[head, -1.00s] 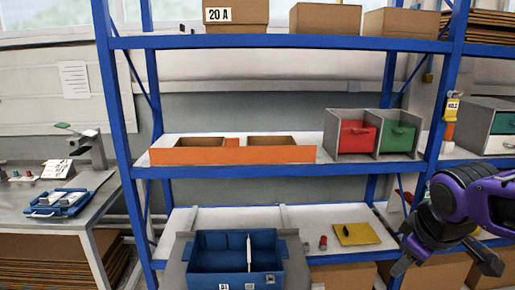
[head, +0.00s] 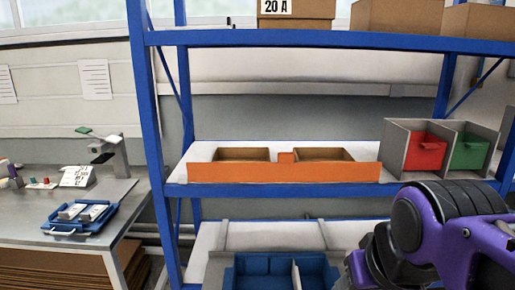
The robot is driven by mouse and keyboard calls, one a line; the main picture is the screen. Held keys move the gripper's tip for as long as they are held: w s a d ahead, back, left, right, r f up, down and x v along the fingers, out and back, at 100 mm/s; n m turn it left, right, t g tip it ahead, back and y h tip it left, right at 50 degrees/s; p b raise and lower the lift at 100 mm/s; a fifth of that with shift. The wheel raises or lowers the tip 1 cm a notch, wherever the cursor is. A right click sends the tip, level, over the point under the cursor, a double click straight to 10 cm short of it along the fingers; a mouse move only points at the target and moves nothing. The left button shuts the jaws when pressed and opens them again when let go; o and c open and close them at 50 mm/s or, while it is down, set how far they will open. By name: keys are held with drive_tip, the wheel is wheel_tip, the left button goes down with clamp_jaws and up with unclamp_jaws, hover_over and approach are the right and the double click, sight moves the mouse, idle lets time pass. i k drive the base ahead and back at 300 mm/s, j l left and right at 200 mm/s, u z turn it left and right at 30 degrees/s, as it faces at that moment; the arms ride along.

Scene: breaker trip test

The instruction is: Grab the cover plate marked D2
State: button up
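I cannot make out a cover plate marked D2; no D2 marking is readable. My arm (head: 440,235), purple and black, fills the lower right of the head view. My gripper's fingers are not in view. A blue divided bin (head: 280,272) is on the lower shelf at the bottom edge, its front cut off. A blue tray (head: 72,230) with pale grey pieces (head: 82,211) sits on the bench at the left; any marks on them are too small to read.
The blue-framed shelf (head: 290,190) stands ahead. Its middle level holds an orange-fronted holder (head: 285,172) with two brown compartments, and red (head: 425,150) and green (head: 470,152) drawers. A box marked 20 A (head: 295,12) is above. The grey bench (head: 110,215) is at left.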

sight(92, 215)
drive_tip(key=u, duration=1.5)
drive_tip(key=i+j+u, duration=0.3)
drive_tip(key=u, duration=0.2)
drive_tip(key=i+j+u, duration=0.15)
drive_tip(key=i+u, duration=0.3)
drive_tip(key=i+j+z, duration=0.1)
drive_tip(key=i, duration=0.35)
drive_tip(key=i+j+z, duration=0.1)
drive_tip(key=i+j, duration=0.15)
drive_tip(key=i, duration=0.2)
drive_tip(key=i+l+z, duration=0.1)
drive_tip(key=z, duration=0.3)
drive_tip(key=i+z, duration=0.2)
drive_tip(key=z, duration=0.2)
drive_tip(key=i+z, duration=0.15)
drive_tip(key=z, duration=0.2)
drive_tip(key=i+l+z, duration=0.15)
drive_tip(key=z, duration=0.35)
